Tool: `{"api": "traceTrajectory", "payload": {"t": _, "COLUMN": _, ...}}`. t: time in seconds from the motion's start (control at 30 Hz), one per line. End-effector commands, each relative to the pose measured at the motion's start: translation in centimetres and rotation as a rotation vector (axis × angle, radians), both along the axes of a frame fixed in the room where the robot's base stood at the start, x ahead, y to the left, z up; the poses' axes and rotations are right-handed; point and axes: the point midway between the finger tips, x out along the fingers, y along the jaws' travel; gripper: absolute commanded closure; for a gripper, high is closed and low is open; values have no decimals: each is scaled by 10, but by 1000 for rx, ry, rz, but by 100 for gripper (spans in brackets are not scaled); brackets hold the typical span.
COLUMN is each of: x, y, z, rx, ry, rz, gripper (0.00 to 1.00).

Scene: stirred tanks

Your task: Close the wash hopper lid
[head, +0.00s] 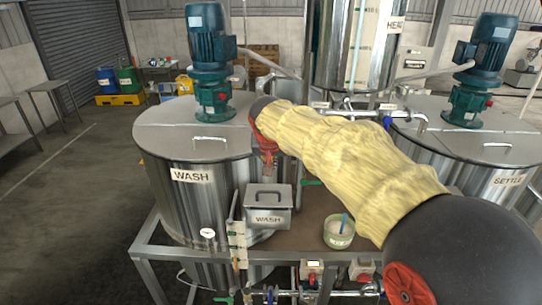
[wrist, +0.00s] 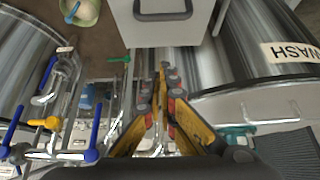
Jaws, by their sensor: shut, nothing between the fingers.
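The wash hopper (head: 267,219) is a small grey metal box with a WASH label, on the brown deck in front of the wash tank. Its lid (head: 281,199), with a bar handle, looks flat across the top; I cannot tell whether it is fully seated. In the wrist view, the pale lid (wrist: 190,28) and its dark handle show at the top edge, partly cut off. My gripper (head: 268,176) points down just above the back of the lid, its tips small in the head view. In the wrist view my gripper (wrist: 161,72) is shut and empty, apart from the handle.
The WASH tank (head: 180,200) with a blue-green motor (head: 208,60) stands behind and left. The SETTLE tank (head: 480,170) is at the right. A pale green tub (head: 338,241) stands right of the hopper.

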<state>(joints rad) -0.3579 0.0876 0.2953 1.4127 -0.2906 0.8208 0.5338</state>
Motion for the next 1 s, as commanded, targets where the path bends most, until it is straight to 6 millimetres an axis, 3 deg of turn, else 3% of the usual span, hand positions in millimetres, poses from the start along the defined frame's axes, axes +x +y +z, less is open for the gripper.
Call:
{"api": "traceTrajectory", "payload": {"t": 0.03, "x": 5, "y": -1, "z": -8, "rx": -1, "ry": 3, "rz": -1, "gripper": 100}}
{"api": "traceTrajectory", "payload": {"t": 0.1, "x": -7, "y": 0, "z": -15, "rx": -1, "ry": 1, "rz": 2, "gripper": 100}}
{"api": "traceTrajectory", "payload": {"t": 0.33, "x": -22, "y": 0, "z": -31, "rx": -1, "ry": 1, "rz": 1, "gripper": 100}}
{"api": "traceTrajectory", "payload": {"t": 1.0, "x": -29, "y": 1, "z": -42, "rx": 1, "ry": -1, "rz": 1, "gripper": 100}}
